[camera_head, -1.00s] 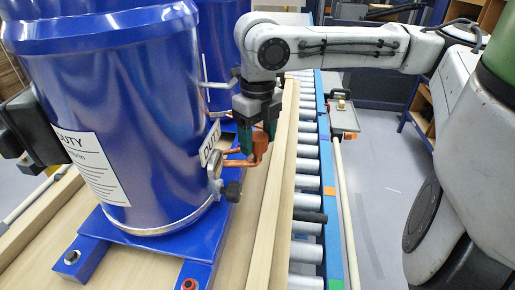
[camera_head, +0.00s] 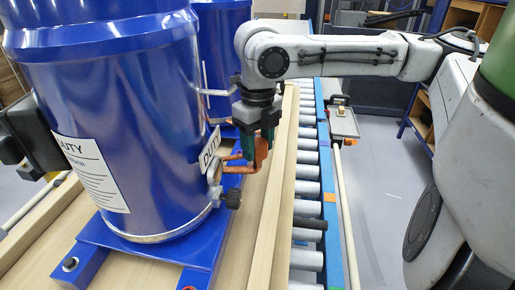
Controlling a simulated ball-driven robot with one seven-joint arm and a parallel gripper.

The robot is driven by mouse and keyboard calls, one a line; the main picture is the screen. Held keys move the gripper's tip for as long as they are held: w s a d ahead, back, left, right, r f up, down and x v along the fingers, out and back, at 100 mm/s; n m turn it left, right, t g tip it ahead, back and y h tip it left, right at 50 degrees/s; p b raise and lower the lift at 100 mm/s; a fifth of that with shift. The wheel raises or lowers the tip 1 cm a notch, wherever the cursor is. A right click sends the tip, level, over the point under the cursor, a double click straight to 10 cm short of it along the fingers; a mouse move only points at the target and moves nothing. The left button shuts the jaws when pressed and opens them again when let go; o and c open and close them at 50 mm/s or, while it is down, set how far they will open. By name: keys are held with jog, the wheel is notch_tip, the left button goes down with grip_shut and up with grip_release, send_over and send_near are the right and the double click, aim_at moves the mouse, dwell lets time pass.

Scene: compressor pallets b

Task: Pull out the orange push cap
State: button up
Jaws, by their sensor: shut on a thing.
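The orange push cap (camera_head: 261,154) shows between my gripper's fingers, at the outer end of the copper pipes (camera_head: 236,169) on the right side of the front blue compressor (camera_head: 120,110). My gripper (camera_head: 260,147) points down from above and is shut on the cap. The fingers hide part of the cap. I cannot tell whether the cap is still seated on a pipe or free of it.
A second blue compressor (camera_head: 226,50) stands behind. A roller conveyor (camera_head: 308,190) runs along the right side of the wooden pallet (camera_head: 262,235).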

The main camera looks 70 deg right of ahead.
aim_at(258, 143)
jog(key=shift+c, duration=0.7)
jog(key=shift+r+p, duration=0.75)
jog(key=shift+p, duration=0.1)
jog(key=shift+r+p, duration=2.2)
jog(key=shift+f, duration=0.1)
